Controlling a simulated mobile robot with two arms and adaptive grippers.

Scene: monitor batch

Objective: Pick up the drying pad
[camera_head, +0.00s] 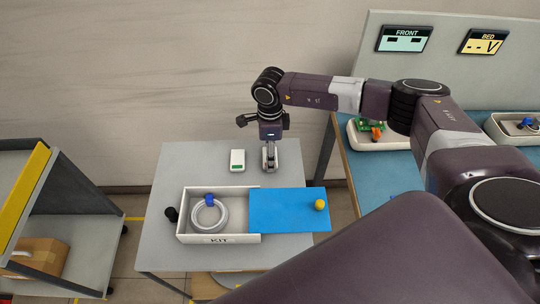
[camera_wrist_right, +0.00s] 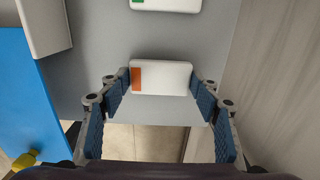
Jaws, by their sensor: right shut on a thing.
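A flat white pad with an orange end (camera_wrist_right: 160,78) lies between the fingers of my right gripper (camera_wrist_right: 161,82). The fingertips touch its two short ends, and the gripper is shut on it. No label names it as the drying pad. In the head view, my right gripper (camera_head: 269,160) points down at the back of the grey table, and the pad is mostly hidden by the fingers. A similar white block with a green mark (camera_head: 237,160) lies to the left of the gripper. My left gripper is not in view.
A white KIT box (camera_head: 250,239) holds a coiled clear tube (camera_head: 224,221) with a blue clip. A blue panel (camera_head: 285,212) with a yellow knob (camera_head: 320,204) adjoins its right side. A shelf cart (camera_head: 85,245) stands left; a blue bench (camera_head: 390,172) with trays stands right.

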